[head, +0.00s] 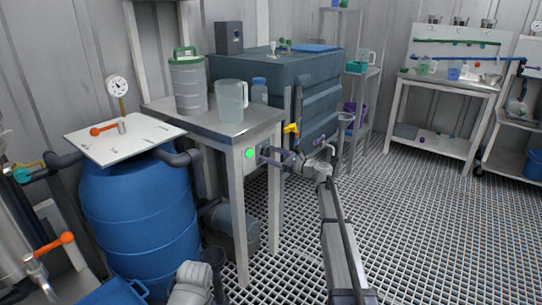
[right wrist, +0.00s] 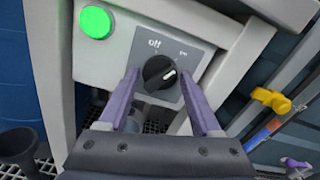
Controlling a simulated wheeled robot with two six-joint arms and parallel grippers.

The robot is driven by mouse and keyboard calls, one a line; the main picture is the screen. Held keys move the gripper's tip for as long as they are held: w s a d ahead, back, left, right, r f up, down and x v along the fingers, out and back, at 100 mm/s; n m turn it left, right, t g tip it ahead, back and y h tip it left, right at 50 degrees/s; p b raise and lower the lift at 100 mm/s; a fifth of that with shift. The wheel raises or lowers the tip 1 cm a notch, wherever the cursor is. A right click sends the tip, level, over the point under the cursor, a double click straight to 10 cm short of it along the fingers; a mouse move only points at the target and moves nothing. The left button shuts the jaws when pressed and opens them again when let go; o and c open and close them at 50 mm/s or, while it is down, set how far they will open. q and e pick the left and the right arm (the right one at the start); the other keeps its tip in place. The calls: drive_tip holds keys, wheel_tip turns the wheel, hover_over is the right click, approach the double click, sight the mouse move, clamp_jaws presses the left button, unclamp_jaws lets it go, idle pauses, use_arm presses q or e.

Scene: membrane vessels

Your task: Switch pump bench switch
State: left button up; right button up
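The pump bench switch is a black round knob (right wrist: 160,74) on a grey plate marked "Off" at upper left and what looks like "On" at upper right. The knob's white mark points to the upper right, towards the "On" side. A round green lamp (right wrist: 96,22) beside it is bright; this lamp also shows in the head view (head: 249,154). My right gripper (right wrist: 158,76) has its two purple fingers apart, one on each side of the knob, with small gaps visible. In the head view my right gripper (head: 268,157) is at the switch panel and hides the knob.
The steel bench (head: 215,124) carries a ribbed canister (head: 188,88) and a clear jug (head: 231,101). A blue barrel (head: 140,215) stands to its left and a dark blue tank (head: 285,75) behind it. A yellow valve handle (right wrist: 271,100) is right of the switch. Open grating floor lies right.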

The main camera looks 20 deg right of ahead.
clamp_jaws()
idle(0.3)
drive_tip(key=n, duration=0.5)
drive_tip(key=shift+n, duration=0.4)
drive_tip(key=n, duration=0.5)
drive_tip(key=shift+n, duration=0.7)
drive_tip(key=shift+o, duration=1.9)
unclamp_jaws()
drive_tip(key=shift+s, duration=0.1)
